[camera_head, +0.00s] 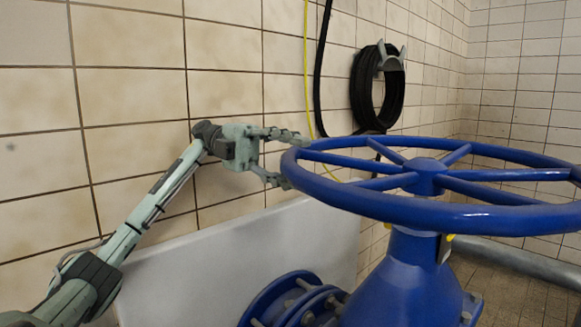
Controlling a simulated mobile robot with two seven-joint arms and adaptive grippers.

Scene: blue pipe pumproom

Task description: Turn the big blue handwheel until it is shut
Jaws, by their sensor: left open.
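The big blue handwheel (424,176) lies roughly level on top of a blue valve body (400,275), in the middle and right of the head view. Its right edge runs out of the picture. My left gripper (289,158) is at the wheel's left rim. Its fingers are open, one above and one below the rim, with the rim's left end between or just beyond the tips. I cannot tell whether the fingers touch the rim. My right gripper is not in view.
A tiled wall (130,90) stands close behind my left arm. A white panel (220,265) is below the arm, beside a bolted blue flange (285,300). A coiled black hose (362,90) hangs on the wall. A grey pipe (520,262) runs along the floor at right.

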